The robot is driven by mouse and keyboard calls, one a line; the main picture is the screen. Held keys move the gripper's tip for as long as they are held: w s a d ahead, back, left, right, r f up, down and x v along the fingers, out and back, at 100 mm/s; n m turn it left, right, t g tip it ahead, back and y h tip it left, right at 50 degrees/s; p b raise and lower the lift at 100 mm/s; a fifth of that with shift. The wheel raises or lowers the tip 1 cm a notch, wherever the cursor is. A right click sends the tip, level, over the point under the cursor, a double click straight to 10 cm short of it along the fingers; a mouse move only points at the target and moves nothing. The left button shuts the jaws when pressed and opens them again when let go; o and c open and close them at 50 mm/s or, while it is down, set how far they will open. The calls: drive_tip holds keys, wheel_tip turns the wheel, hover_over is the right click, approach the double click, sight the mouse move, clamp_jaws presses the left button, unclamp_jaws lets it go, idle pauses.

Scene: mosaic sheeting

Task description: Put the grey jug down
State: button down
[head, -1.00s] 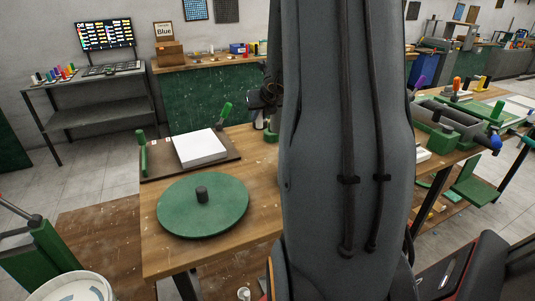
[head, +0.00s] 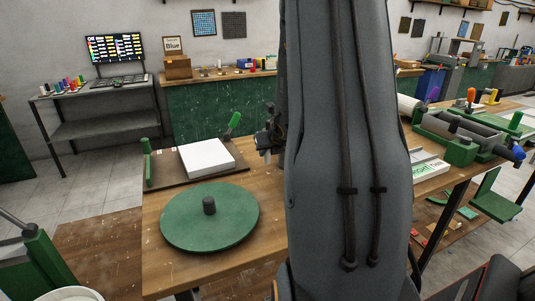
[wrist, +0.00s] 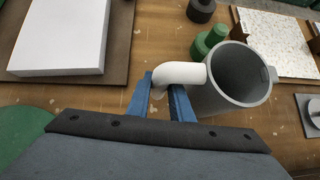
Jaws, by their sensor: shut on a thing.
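The grey jug (wrist: 240,82) is in the wrist view, right of centre, with its open mouth facing up toward the camera. Its pale handle (wrist: 180,73) points left. My gripper (wrist: 165,92) has its blue fingers shut on that handle. The jug's base is hidden, so I cannot tell whether it touches the wooden table (wrist: 140,52). In the head view my arm covers the jug, and only a dark part of the wrist shows beside it.
A white stack (head: 206,158) lies on a brown board at the table's back left. A green round turntable (head: 225,228) is in front of it. Green and dark round pieces (wrist: 210,40) stand just behind the jug. A speckled sheet (wrist: 275,42) lies to its right.

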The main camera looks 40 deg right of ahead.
drive_tip(key=shift+f, duration=0.2)
drive_tip(key=c, duration=1.6)
unclamp_jaws()
drive_tip(key=shift+o, duration=0.2)
